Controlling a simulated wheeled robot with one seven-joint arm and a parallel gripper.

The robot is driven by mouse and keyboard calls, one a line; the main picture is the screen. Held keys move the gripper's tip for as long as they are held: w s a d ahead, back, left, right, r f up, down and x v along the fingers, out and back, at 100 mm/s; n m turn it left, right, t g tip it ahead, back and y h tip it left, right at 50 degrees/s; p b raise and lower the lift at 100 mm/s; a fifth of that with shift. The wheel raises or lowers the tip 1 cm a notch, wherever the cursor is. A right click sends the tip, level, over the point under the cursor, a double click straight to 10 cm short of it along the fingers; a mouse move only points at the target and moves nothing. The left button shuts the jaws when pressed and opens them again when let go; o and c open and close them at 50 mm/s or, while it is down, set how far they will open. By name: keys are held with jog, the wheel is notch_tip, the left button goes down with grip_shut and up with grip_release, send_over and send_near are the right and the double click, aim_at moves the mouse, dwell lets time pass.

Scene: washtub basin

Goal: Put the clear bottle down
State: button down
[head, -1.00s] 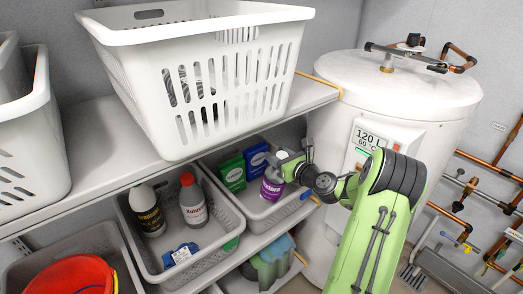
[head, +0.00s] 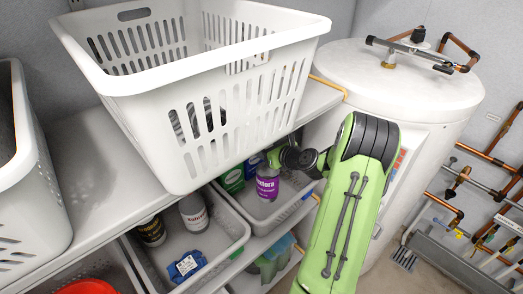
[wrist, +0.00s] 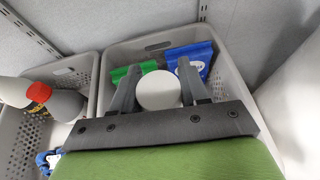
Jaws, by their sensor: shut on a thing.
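The clear bottle, with a purple label (head: 268,188), is at the right grey basket (head: 281,208) on the lower shelf. In the wrist view its round white top (wrist: 158,91) sits between the two fingers of my gripper (wrist: 160,84), which is shut on it. The bottle looks upright, inside or just above the basket. Its base is hidden in the wrist view, so I cannot tell whether it touches the floor. In the head view the big white laundry basket and my arm hide most of the gripper.
The left grey basket (head: 217,249) holds two bottles and a blue item. The laundry basket (head: 236,130) overhangs from the shelf above. A white tank (head: 400,80) stands right.

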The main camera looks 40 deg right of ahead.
jog(key=shift+s+f+b, duration=0.25)
jog(key=shift+f+b, duration=0.4)
jog(key=shift+f, duration=0.15)
jog(key=shift+w, duration=0.2)
jog(key=shift+s, duration=0.1)
jog(key=shift+f, duration=0.55)
jog(key=c, duration=0.6)
grip_release()
jog(key=shift+o, duration=0.2)
jog(key=shift+r, duration=0.8)
jog(key=p+v, duration=0.1)
jog(key=v, duration=1.1)
jog(key=shift+f+p, duration=0.3)
jog(key=shift+p, duration=0.05)
